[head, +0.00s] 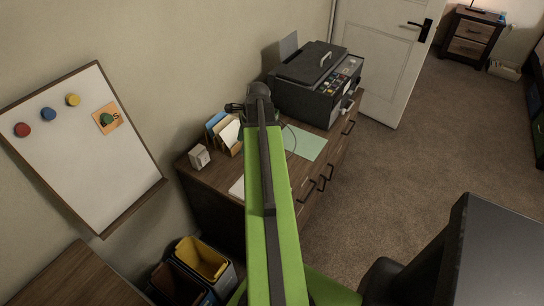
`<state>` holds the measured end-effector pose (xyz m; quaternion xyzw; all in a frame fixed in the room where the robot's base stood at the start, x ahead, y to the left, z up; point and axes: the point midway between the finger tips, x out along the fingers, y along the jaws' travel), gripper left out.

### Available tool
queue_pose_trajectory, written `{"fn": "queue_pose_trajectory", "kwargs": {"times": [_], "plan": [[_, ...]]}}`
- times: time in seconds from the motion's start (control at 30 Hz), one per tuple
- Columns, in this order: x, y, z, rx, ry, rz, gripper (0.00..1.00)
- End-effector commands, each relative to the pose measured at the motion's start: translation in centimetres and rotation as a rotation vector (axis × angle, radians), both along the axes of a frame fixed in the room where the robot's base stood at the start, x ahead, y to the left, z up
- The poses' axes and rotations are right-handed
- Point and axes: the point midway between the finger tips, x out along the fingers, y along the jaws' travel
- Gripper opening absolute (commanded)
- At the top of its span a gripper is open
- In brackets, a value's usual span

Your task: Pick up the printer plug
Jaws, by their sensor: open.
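The black printer (318,82) stands at the far end of the wooden dresser (221,192). I cannot make out the printer plug; my arm covers part of the dresser top. A thin dark cord (293,138) shows just right of my arm, over the pale green sheet (306,145). My gripper (236,108) is small and dark at the far end of my green arm. It is open, above the dresser's back edge near the wall and left of the printer. I see nothing held in it.
A white cube-shaped block (199,157) and a file holder with papers (223,131) stand on the dresser's left part. A whiteboard (83,145) is on the left wall. Bins (203,259) stand below. Carpet (400,160) is open to the right, before the white door (381,50).

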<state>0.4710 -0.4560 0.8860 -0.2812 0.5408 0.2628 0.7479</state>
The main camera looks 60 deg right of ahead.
Motion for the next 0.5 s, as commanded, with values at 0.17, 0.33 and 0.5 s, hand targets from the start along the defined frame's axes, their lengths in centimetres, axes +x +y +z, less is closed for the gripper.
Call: {"fn": "queue_pose_trajectory", "kwargs": {"times": [0.17,0.33,0.5], "plan": [[-8.9,-9.7,0.9,0.12,-0.046,-0.543,0.53],[-12.7,-12.8,1.2,0.176,-0.07,-0.762,0.53],[-13.0,-13.0,1.0,0.183,-0.072,-0.784,0.53]]}}
